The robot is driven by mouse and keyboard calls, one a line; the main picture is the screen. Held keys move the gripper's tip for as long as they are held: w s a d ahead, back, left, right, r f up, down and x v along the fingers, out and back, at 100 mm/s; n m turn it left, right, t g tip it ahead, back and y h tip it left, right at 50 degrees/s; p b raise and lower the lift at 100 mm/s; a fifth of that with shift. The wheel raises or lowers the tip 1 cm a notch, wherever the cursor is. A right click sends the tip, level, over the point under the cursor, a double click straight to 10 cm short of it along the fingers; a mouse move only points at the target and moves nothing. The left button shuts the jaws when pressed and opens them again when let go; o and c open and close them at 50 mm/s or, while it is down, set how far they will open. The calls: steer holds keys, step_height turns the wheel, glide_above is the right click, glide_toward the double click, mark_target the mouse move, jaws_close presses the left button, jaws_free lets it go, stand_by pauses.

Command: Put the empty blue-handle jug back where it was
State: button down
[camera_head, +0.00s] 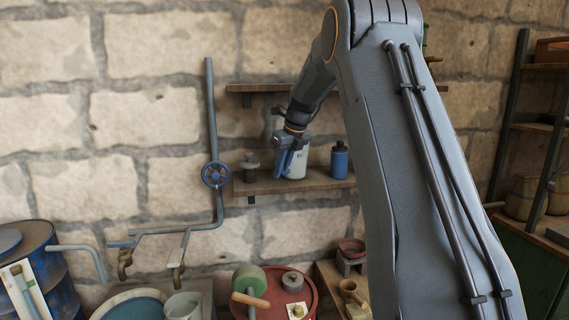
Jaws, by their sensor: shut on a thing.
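A pale jug (298,164) with a blue part, seemingly its handle, is at the lower wooden shelf (262,187) on the stone wall. It looks upright, with its bottom at shelf level; I cannot tell whether it rests on the shelf or hangs just above it. My gripper (285,155) is at the jug's left side and shut on its blue handle. The fingers and handle overlap and are small here, so the exact grip is unclear. The inside of the jug is hidden.
A blue bottle (339,160) stands right of the jug, and a small dark object (250,166) stands left of it. A vertical pipe with a blue valve wheel (215,174) is further left. An upper shelf (262,88) is above. My arm hides the shelf's right part.

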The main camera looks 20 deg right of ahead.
steer(key=shift+f, duration=0.2)
steer(key=shift+f, duration=0.15)
steer(key=c, duration=1.7)
jaws_free()
steer(key=shift+c, duration=0.2)
